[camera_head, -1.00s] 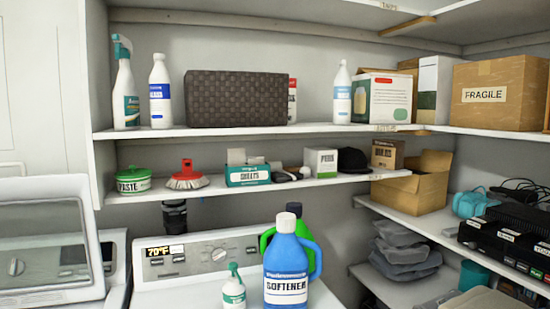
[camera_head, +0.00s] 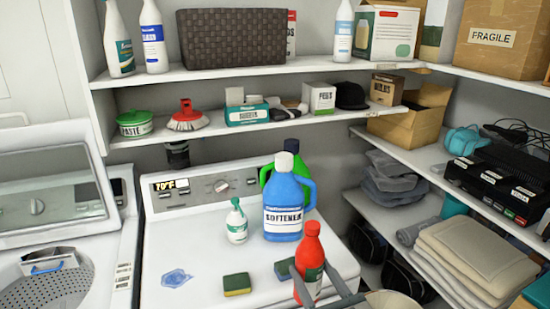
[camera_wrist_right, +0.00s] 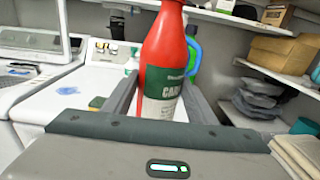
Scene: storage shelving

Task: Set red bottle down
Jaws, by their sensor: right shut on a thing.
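The red bottle (camera_head: 310,258) with a green and white label is upright at the front right of the white washer top (camera_head: 190,250). My right gripper (camera_head: 328,298) is shut on it; its two grey fingers lie on either side of the lower bottle. In the right wrist view the red bottle (camera_wrist_right: 165,65) stands between the fingers (camera_wrist_right: 155,100), its cap cut off by the top edge. I cannot tell whether its base touches the washer. My left gripper is not in view.
A blue softener jug (camera_head: 284,205), a green jug behind it and a white spray bottle (camera_head: 236,222) stand on the washer. A sponge (camera_head: 237,284), a dark sponge (camera_head: 284,269) and a blue patch (camera_head: 176,278) lie in front. Folded towels (camera_head: 480,255) lie right.

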